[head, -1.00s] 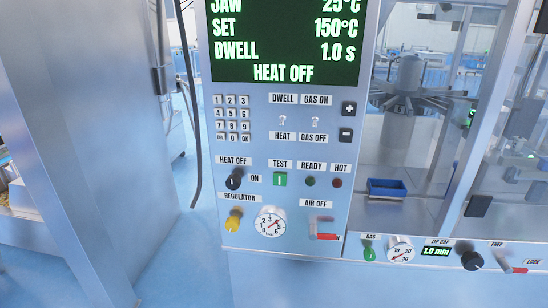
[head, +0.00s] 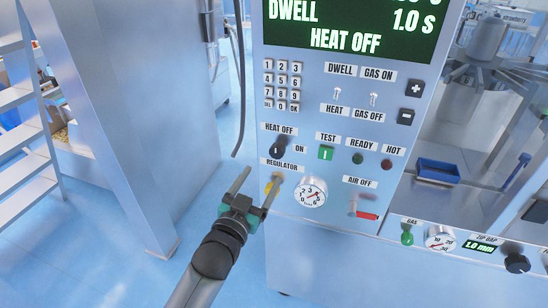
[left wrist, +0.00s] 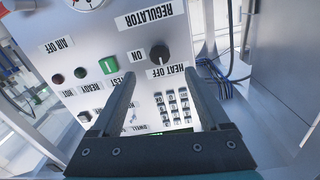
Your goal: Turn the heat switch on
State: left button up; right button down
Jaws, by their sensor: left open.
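The heat switch (head: 281,148) is a black rotary knob on the control panel, between the labels HEAT OFF and ON. The display (head: 350,28) reads HEAT OFF. My right gripper is not in view.
The panel also holds a green test button (head: 326,153), a pressure gauge (head: 311,193), a red air lever (head: 366,215) and a keypad (head: 282,84). A grey column (head: 130,120) stands to the left. A black cable (head: 240,90) hangs beside the panel.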

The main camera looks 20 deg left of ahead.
aim_at(276, 154)
pick_arm(q)
jog(key=w, duration=0.6)
jog(key=w+b, duration=0.1)
jog(key=w, duration=0.2)
jog(key=shift+d, duration=0.3)
jog(key=shift+c, duration=0.3)
grip_shut()
